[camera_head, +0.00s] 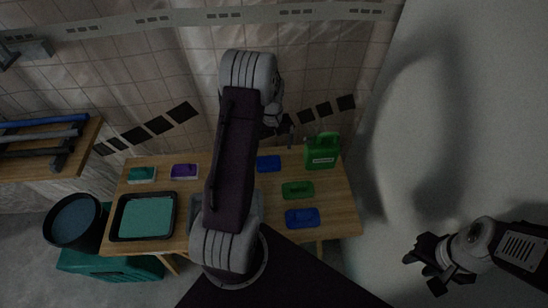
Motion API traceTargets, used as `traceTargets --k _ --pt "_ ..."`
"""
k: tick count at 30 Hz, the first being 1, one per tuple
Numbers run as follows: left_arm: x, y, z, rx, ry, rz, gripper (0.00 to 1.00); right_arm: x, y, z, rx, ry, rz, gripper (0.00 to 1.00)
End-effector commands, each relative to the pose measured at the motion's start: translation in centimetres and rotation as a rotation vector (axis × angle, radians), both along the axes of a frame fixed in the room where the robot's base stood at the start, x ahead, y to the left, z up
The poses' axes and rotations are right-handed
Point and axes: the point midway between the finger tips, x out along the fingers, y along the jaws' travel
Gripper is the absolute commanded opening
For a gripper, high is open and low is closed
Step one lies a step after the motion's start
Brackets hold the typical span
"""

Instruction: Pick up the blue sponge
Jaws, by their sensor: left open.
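Two blue sponge-like blocks lie on the wooden table: one blue block (268,163) near the back middle, and another blue block (302,218) near the front right. I cannot tell from their look which is the blue sponge. My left gripper (280,122) shows partly behind its own arm, above the table's back edge, apart from both blocks; it is open and looks empty. My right gripper (422,268) is at the right, off the table's right side, with its fingers spread and nothing between them.
A green block (298,190) lies between the blue ones. A green jug (322,151) stands at the back right. At left are teal (142,174) and purple (184,171) blocks and a black tray (120,220). My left arm hides the table's middle. A dark bucket (75,221) stands left.

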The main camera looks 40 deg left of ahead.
Motion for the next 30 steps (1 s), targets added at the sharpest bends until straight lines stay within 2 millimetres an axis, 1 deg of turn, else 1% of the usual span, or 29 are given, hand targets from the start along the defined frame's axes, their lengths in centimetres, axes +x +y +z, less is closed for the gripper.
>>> traceTargets --k 1,3,8,11,17,22,27,30 --pt "-0.4 0.3 -0.5 -0.003 0.009 0.010 1.00 0.0 0.0 -0.1 0.000 0.000 0.000 0.36" --pt "-0.8 0.6 -0.9 -0.007 0.017 0.021 1.00 0.0 0.0 -0.2 0.000 0.000 0.000 0.36" --pt "-1.0 1.1 -1.0 -0.008 0.018 0.034 1.00 0.0 0.0 -0.2 0.000 0.000 0.000 0.36" --pt "-1.0 1.0 -1.5 -0.009 0.019 0.033 1.00 0.0 0.0 -0.2 0.000 0.000 0.000 0.36" --pt "-1.1 1.0 -4.5 -0.009 0.020 0.032 1.00 0.0 0.0 -0.3 0.000 0.000 0.000 0.36" --pt "-1.1 0.9 -5.5 -0.009 0.020 0.032 1.00 0.0 0.0 -0.2 0.000 0.000 0.000 0.36" --pt "-1.3 0.6 -8.7 -0.009 0.021 0.032 1.00 0.0 0.0 -0.2 0.000 0.000 0.000 0.36" --pt "-1.3 0.7 -9.8 -0.009 0.019 0.032 1.00 0.0 0.0 -0.2 0.000 0.000 0.000 0.36"
